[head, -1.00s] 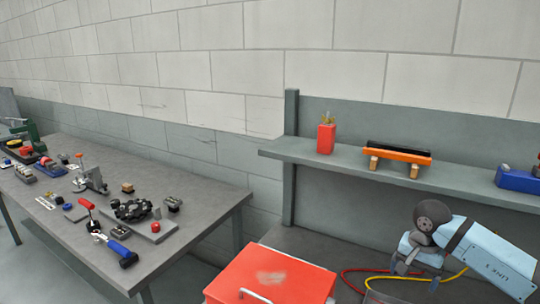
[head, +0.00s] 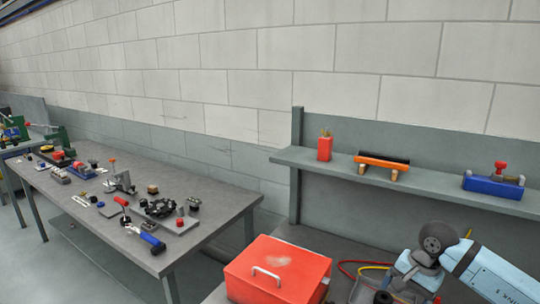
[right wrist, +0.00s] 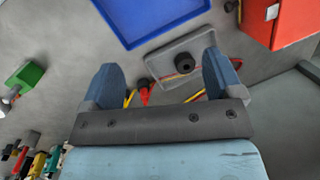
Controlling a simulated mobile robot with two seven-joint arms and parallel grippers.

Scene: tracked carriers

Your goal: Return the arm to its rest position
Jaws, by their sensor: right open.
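My right arm shows at the lower right of the head view as a light blue link with a dark grey joint. Its gripper cannot be made out there. In the right wrist view my right gripper (right wrist: 160,62) is open, its two blue fingers wide apart with nothing held between them. Beyond the fingers lies a grey plate (right wrist: 203,49) with a black round knob (right wrist: 186,62), and red and yellow cables run near it. The fingers look clear of these things. My left gripper is in neither view.
A red box (head: 277,254) with a handle stands on the near bench. A shelf (head: 430,185) above carries a red holder (head: 325,148), an orange-and-black piece (head: 382,162) and a blue tray (head: 493,187). A grey table (head: 219,200) with tools stands left. A blue tray lies below my gripper (right wrist: 150,42).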

